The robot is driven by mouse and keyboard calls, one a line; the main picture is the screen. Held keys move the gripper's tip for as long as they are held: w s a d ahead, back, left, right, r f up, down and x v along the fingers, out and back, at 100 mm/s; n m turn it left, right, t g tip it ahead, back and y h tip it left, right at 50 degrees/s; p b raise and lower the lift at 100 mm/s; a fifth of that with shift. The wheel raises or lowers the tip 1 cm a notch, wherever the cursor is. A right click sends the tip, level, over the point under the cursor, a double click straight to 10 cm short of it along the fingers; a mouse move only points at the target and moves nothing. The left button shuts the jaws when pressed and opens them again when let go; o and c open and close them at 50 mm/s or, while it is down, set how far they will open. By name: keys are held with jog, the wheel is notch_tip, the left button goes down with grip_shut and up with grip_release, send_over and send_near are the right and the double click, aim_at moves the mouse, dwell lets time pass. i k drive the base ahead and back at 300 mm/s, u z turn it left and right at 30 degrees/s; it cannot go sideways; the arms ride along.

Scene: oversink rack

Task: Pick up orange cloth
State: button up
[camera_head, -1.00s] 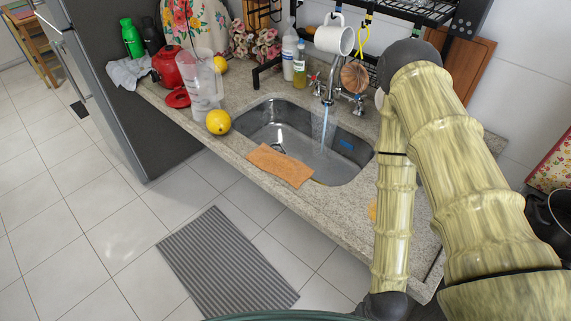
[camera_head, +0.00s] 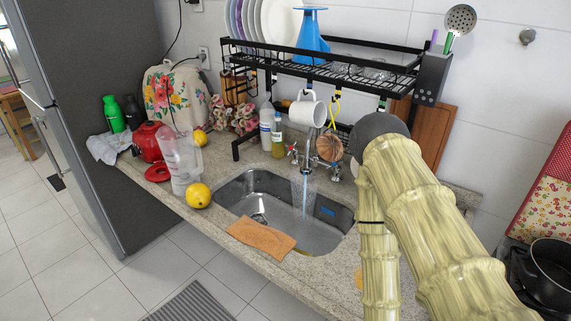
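The orange cloth (camera_head: 262,238) lies flat on the counter's front edge, in front of the sink (camera_head: 260,195), with its back edge at the basin rim. My arm, with a bamboo-like surface, fills the right side of the head view. My gripper does not show in the picture. Nothing covers the cloth.
Water runs from the faucet (camera_head: 308,155) into the sink. A lemon (camera_head: 198,195), a clear pitcher (camera_head: 182,160) and a red kettle (camera_head: 147,140) stand left of the sink. A black rack (camera_head: 330,68) with plates and a hanging mug (camera_head: 307,110) spans above. A pot (camera_head: 552,265) sits at right.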

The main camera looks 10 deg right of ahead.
aim_at(276, 244)
jog(key=u, duration=1.25)
jog(key=k, duration=1)
jog(key=z, duration=0.9)
